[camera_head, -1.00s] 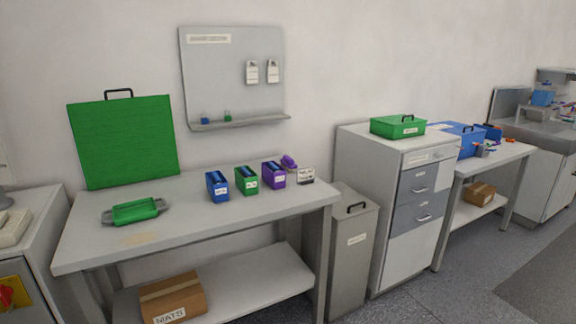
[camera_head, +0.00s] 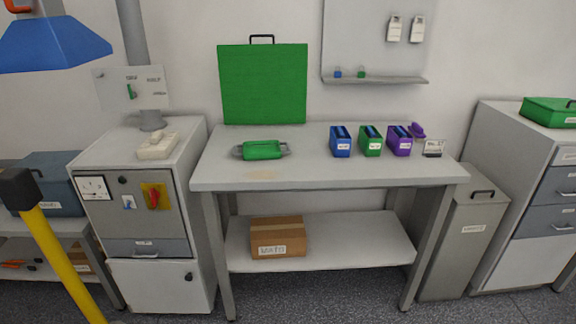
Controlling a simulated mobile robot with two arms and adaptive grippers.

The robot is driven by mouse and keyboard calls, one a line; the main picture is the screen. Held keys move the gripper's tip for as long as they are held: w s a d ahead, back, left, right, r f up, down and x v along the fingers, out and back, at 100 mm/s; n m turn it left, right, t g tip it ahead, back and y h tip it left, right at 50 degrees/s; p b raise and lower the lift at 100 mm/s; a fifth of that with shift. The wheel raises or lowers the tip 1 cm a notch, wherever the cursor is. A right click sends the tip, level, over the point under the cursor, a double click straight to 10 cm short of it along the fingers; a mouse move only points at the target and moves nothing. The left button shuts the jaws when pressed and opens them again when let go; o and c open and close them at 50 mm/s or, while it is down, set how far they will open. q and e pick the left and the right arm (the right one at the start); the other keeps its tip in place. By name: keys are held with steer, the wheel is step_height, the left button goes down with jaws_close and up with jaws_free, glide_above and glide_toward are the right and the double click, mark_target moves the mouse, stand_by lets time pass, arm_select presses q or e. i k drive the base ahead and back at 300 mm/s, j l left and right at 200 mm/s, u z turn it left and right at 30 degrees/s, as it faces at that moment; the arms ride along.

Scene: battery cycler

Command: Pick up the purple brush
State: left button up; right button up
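A small purple object (camera_head: 418,131), which may be the purple brush, sits at the back right of the workbench (camera_head: 325,174), behind the purple bin. It is small and partly hidden, so I cannot tell its exact shape. The purple bin (camera_head: 399,146) stands upright in a row with a green bin (camera_head: 370,147) and a blue bin (camera_head: 340,148). A small white label card (camera_head: 433,148) stands to their right. Neither of my grippers is in view.
A carton (camera_head: 278,238) is on the lower shelf. A yellow post (camera_head: 62,262) stands front left. The bench's front strip is clear.

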mark_target(416, 131)
steer(key=i+l, duration=0.95)
steer(key=l, duration=0.2)
